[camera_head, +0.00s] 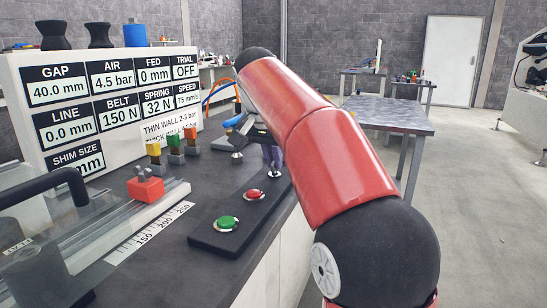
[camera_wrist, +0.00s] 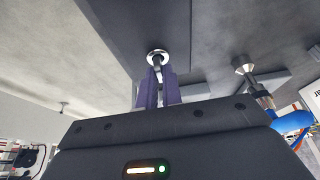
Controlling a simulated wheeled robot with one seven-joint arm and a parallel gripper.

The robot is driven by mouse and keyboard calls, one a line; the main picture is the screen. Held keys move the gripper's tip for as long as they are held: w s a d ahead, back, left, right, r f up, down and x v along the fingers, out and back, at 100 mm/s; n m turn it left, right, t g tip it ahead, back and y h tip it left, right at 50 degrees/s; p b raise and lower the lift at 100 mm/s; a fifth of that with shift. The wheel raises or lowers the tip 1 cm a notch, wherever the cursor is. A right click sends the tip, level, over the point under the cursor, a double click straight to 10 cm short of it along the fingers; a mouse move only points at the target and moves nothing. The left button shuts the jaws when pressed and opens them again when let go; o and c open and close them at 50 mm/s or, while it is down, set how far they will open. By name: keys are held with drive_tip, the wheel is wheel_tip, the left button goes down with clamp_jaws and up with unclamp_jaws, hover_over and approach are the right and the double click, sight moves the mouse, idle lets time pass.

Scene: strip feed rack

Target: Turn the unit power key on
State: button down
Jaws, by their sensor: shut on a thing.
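The power key (camera_wrist: 157,66) shows in the wrist view as a small metal piece at a round silver lock ring on a dark panel. My gripper's two purple fingers (camera_wrist: 157,92) are closed on it from both sides. In the head view my gripper (camera_head: 271,156) is partly hidden behind my red arm. The silver key switch (camera_head: 274,175) shows just below the fingertips, at the far end of the dark button panel. The key's turn position is too small to tell.
A red button (camera_head: 255,194) and a green button (camera_head: 227,223) sit nearer on the same panel. A metal fitting (camera_wrist: 245,66) with a blue hose stands beside the key. A display board (camera_head: 110,95) stands at the left.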

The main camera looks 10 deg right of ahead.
drive_tip(key=shift+n, duration=0.3)
drive_tip(key=n+y, duration=0.1)
drive_tip(key=n, duration=0.1)
drive_tip(key=n+t+p, duration=0.1)
drive_tip(key=n, duration=0.1)
drive_tip(key=shift+d+y, duration=0.15)
drive_tip(key=shift+y, duration=0.25)
drive_tip(key=n+y, duration=0.1)
drive_tip(key=n, duration=0.2)
drive_tip(key=n+y, duration=0.1)
drive_tip(key=n, duration=0.2)
drive_tip(key=shift+d+n, duration=0.15)
drive_tip(key=shift+n, duration=0.25)
drive_tip(key=n+g+y, duration=0.1)
drive_tip(key=n, duration=0.2)
drive_tip(key=n+y, duration=0.1)
drive_tip(key=n, duration=0.2)
drive_tip(key=shift+w+d+g, duration=0.1)
drive_tip(key=shift+g, duration=0.3)
drive_tip(key=shift+n+y, duration=0.3)
drive_tip(key=shift+n, duration=0.1)
drive_tip(key=c, duration=1.6)
unclamp_jaws()
drive_tip(key=shift+o, duration=0.2)
